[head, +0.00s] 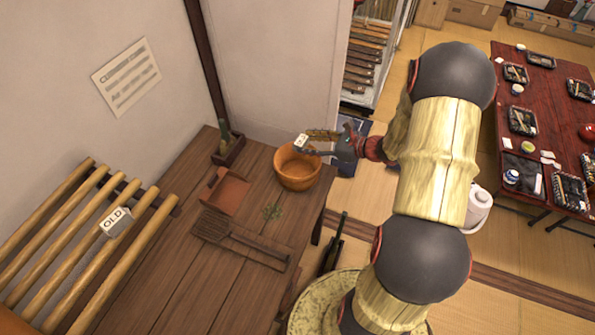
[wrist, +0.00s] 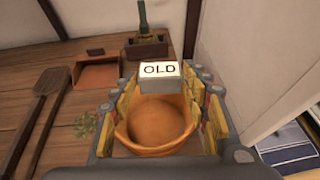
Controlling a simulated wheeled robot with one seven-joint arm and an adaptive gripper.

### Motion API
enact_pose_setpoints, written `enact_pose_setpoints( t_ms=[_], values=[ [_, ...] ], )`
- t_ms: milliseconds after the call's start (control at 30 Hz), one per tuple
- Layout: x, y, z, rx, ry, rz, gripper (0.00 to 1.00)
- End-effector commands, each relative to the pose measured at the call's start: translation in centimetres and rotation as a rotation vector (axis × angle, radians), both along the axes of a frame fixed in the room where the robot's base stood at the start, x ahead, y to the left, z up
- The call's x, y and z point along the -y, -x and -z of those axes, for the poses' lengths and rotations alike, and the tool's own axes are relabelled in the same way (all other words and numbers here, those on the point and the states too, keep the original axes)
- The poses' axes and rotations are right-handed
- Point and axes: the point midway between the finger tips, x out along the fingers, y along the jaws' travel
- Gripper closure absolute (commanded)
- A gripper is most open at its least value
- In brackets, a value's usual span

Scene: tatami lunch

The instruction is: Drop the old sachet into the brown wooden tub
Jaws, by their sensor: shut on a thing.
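A small white and grey sachet marked OLD (wrist: 160,70) is held between the fingers of my gripper (wrist: 163,92) in the wrist view. In the head view the sachet (head: 301,141) shows at the tips of my gripper (head: 315,143). The gripper is shut on it. The brown wooden tub (head: 297,172) stands on the wooden table near its far right corner. The sachet is above the tub and apart from its floor. In the wrist view the tub (wrist: 158,125) lies below and between the fingers, and its inside looks empty where visible.
Another block marked OLD (head: 116,220) sits on the slatted wooden rack (head: 62,245) at left. A reddish-brown dustpan-like tray (head: 226,192), a dark slotted paddle (head: 240,238), green bits (head: 272,211) and a small box with a bottle (head: 229,148) lie near the tub.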

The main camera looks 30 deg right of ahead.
Motion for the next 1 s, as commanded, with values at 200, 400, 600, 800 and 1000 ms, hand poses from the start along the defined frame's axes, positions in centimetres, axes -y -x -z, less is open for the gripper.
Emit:
enact_pose_setpoints(
  t_ms=[200,400,600,800,1000],
  values=[
    [0.0,0.1,1.3,-0.001,-0.001,-0.003,0.67],
    [0.0,0.1,3.5,-0.001,-0.002,-0.002,0.67],
    [0.0,0.1,5.6,0.0,-0.001,-0.002,0.67],
    [0.0,0.1,6.1,0.0,0.0,-0.002,0.67],
    [0.0,0.1,6.0,0.0,0.0,-0.002,0.53]
  ],
)
